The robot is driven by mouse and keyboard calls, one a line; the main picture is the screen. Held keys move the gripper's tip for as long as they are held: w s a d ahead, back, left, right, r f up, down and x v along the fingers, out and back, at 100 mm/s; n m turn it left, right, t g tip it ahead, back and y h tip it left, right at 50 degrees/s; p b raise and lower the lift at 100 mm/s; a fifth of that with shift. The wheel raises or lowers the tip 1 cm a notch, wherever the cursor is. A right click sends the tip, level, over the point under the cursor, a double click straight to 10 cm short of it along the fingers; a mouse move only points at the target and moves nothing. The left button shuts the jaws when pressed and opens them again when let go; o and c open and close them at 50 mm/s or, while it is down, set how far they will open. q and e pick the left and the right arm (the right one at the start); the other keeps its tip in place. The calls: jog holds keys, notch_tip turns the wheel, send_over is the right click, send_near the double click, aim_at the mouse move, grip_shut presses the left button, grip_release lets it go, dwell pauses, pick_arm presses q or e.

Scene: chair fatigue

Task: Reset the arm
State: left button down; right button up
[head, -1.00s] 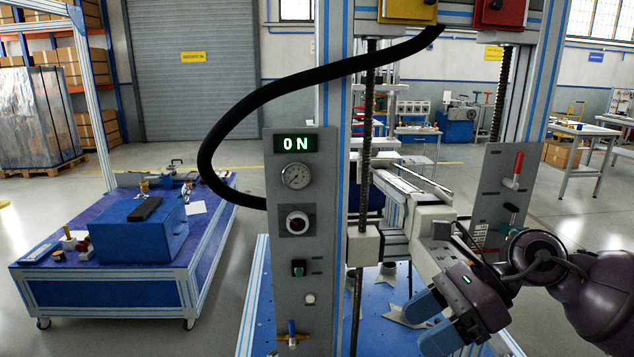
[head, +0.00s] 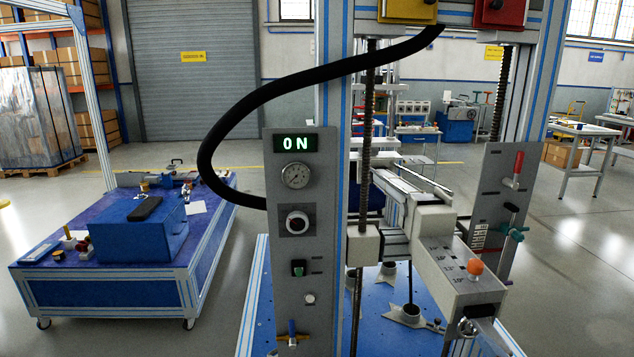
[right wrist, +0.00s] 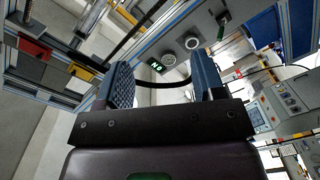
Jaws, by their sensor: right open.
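The chair fatigue machine fills the right half of the head view. Its grey control panel (head: 297,235) shows a lit "ON" display (head: 296,143), a gauge and several knobs. A pale box-shaped arm unit (head: 460,270) with an orange knob (head: 475,267) juts toward me at the right. My right gripper is out of the head view. In the right wrist view my right gripper (right wrist: 160,85) is open and empty, its blue fingers apart, with the panel's display (right wrist: 156,65) visible beyond them. My left gripper is not in view.
A second grey panel (head: 499,210) with a red-handled lever stands at the right of the machine. A black hose (head: 228,118) loops out left of the panel. A blue cart (head: 110,285) with a blue box stands at the left, with clear floor around it.

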jog(key=s+d+f+m+g+h, duration=0.45)
jog(key=s+f+m+g, duration=0.35)
jog(key=s+f, duration=0.35)
jog(key=s+f+m+g+y, duration=0.2)
jog(key=s+f+m+g, duration=0.35)
jog(key=s, duration=0.75)
jog(key=w+f+n+t, duration=0.2)
jog(key=w+f+t, duration=0.4)
jog(key=w+f, duration=0.2)
jog(key=shift+a+f+t+y, duration=0.35)
jog(key=shift+a+f, duration=0.05)
jog(key=shift+f, duration=0.45)
jog(key=shift+c, duration=0.3)
